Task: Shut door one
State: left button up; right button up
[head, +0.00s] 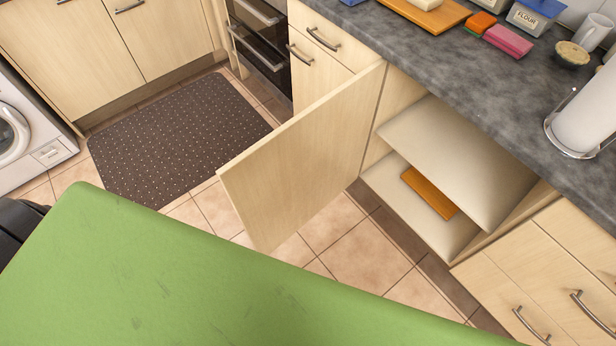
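A light wood cabinet door (305,160) stands wide open under the counter, swung out into the room. Its hinge side is at the cabinet's left edge, and its free edge points toward the lower left. I see its face but no handle on it, and no label shows whether it is door one. The open cabinet has a pale middle shelf (455,155) and an orange-brown board (430,192) lying on its floor. Neither of my grippers shows in the head view.
A large green surface (200,280) fills the foreground below the door. A dark dotted mat (180,135) lies on the tiled floor (365,255). The counter (480,75) holds a flour container (535,16), sponges and a paper roll (585,115). A washing machine (25,135) stands at left.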

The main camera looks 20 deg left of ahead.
aim_at(278, 184)
jog(key=k+z, duration=0.25)
jog(key=z, duration=0.2)
jog(key=k+l+z, duration=0.15)
jog(key=z, duration=0.25)
jog(key=j+z, duration=0.15)
jog(key=j, duration=0.3)
jog(key=k+j+z, duration=0.2)
jog(key=j, duration=0.25)
jog(key=j+z, duration=0.15)
jog(key=j, duration=0.3)
jog(key=j+z, duration=0.2)
jog(key=j, duration=0.2)
jog(key=k+j, duration=0.1)
jog(key=j, duration=0.3)
jog(key=k+j, duration=0.1)
jog(key=j, duration=0.25)
jog(key=k+j, duration=0.1)
jog(key=j, duration=0.3)
jog(key=k+j, duration=0.1)
jog(key=j, duration=0.3)
jog(key=k+j, duration=0.1)
jog(key=j, duration=0.25)
